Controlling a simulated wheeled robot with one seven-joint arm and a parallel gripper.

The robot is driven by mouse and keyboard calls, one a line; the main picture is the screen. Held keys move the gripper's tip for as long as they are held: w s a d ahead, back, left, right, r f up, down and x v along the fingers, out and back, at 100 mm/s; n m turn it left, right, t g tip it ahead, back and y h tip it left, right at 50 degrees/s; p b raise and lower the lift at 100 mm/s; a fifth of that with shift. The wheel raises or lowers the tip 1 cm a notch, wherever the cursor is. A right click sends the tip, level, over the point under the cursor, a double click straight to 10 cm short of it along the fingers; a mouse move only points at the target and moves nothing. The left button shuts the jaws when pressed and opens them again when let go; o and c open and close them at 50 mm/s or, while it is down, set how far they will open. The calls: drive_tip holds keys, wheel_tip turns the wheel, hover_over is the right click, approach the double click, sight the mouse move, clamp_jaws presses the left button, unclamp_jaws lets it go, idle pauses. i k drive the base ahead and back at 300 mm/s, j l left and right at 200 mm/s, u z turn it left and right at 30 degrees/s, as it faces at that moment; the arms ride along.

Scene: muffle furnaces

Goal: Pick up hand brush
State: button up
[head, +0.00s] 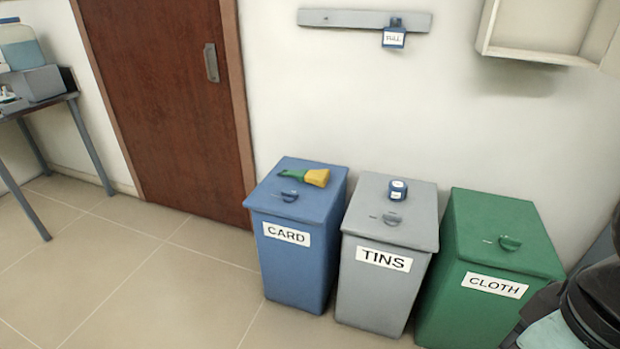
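The hand brush (317,177) lies on the flat lid of the blue bin labelled CARD (312,277). Its green handle points left and its yellow head points right. It lies just behind the lid's small round blue knob (289,196). Nothing covers the brush.
A grey TINS bin (372,298) with a small blue-and-white item (398,189) on its lid and a green CLOTH bin (462,319) stand to the right. A wall rail (345,19) and an open wall box (540,55) are above. Floor (150,290) at left is clear.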

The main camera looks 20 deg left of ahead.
sight(319, 177)
drive_tip(key=i+j, duration=0.3)
drive_tip(key=j, duration=0.2)
drive_tip(key=i+j, duration=0.35)
drive_tip(key=j, duration=0.15)
drive_tip(key=i+j, duration=0.3)
drive_tip(key=j, duration=0.2)
drive_tip(key=i+j, duration=0.35)
drive_tip(key=j, duration=0.15)
drive_tip(key=i+j, duration=0.3)
drive_tip(key=j, duration=0.2)
drive_tip(key=i+j, duration=0.3)
drive_tip(key=j, duration=0.2)
